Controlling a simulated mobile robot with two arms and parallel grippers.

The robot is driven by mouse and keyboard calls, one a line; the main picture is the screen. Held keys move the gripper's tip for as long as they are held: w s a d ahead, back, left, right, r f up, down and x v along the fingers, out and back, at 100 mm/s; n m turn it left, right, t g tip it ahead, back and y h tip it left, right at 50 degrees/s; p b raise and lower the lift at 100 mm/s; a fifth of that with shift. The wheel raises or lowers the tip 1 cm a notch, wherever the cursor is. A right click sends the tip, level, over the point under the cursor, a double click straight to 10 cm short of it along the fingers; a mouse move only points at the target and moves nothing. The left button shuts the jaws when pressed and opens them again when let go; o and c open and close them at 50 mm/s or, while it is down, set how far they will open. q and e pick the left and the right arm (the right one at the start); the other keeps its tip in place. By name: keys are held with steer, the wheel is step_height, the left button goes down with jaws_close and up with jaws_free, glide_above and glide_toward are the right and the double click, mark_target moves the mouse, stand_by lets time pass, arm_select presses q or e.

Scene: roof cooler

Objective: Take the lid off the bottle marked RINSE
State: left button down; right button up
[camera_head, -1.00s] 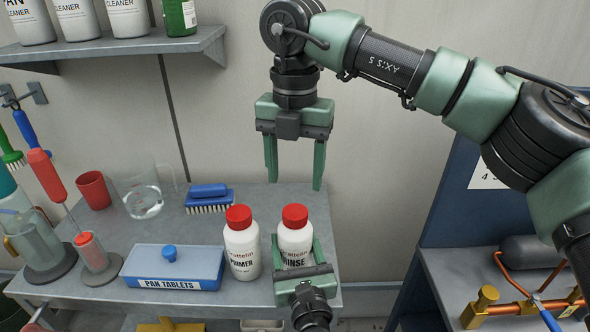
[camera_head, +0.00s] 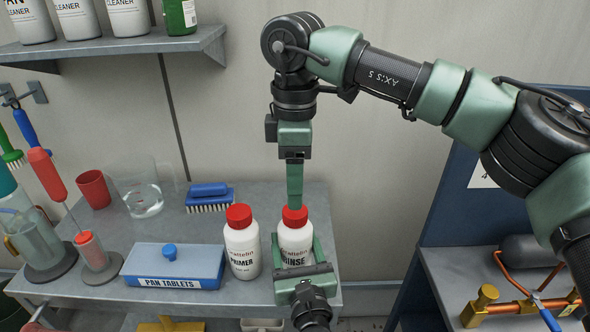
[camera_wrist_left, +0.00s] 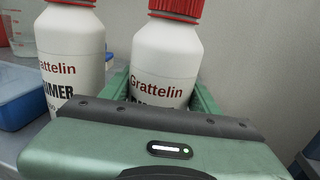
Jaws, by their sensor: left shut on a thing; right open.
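The white RINSE bottle (camera_head: 295,238) stands upright at the right end of the grey table, its red lid (camera_head: 295,214) on top. My left gripper (camera_head: 303,258) is shut around the bottle's body from the front; the bottle also shows between its fingers in the left wrist view (camera_wrist_left: 163,60). My right gripper (camera_head: 295,196) points straight down over the lid, seen edge-on. Its fingers are open and their tips reach the lid's height; whether they touch it is hidden. The similar white PRIMER bottle (camera_head: 242,248) with a red lid stands just left, apart from it.
A blue PAN TABLETS box (camera_head: 173,268), a blue brush (camera_head: 209,198), a clear jug (camera_head: 145,196) and a red cup (camera_head: 94,189) stand to the left on the table (camera_head: 225,303). A shelf (camera_head: 115,45) with bottles hangs above left. Copper pipework (camera_head: 540,300) is at right.

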mark_target(295, 214)
step_height(295, 214, down, 6)
steer(key=shift+r, duration=0.1)
steer(key=shift+c, duration=0.3)
